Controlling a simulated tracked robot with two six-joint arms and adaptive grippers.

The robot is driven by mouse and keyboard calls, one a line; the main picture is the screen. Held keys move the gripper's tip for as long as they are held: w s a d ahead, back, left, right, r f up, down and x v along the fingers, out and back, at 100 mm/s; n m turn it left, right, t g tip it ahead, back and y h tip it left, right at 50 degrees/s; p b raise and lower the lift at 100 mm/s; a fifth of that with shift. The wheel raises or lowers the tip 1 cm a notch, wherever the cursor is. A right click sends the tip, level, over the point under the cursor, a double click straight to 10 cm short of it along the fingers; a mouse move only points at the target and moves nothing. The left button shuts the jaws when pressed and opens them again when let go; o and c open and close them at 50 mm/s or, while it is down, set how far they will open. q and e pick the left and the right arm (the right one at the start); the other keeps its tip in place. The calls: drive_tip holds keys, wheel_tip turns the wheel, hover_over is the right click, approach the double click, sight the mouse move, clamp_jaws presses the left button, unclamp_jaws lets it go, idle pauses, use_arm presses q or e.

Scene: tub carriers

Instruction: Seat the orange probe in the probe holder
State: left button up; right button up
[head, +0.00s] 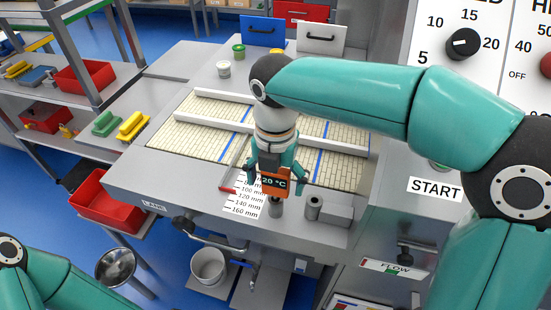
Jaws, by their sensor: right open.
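The orange probe (274,184) has a dark display reading 20 °C and is upright near the front edge of the grey bench. My right gripper (277,177) is above and around it, with its fingers spread to either side and apart from the orange body. A short grey cylinder (276,208) shows directly below the probe; I cannot tell whether it is part of the probe or a stand. A grey tube with a dark opening (313,208), which looks like the probe holder, stands just to the right. My left gripper is out of view.
A grey block (337,212) sits beside the tube. A millimetre scale (243,204) and a red pointer (227,190) lie to the left. Behind is a tiled bed (190,135) with white rails. Green (106,123) and yellow (133,126) handled pieces are at the left.

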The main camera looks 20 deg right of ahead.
wheel_tip(320, 180, up, 11)
drive_tip(key=shift+r, duration=0.1)
idle(0.3)
idle(0.4)
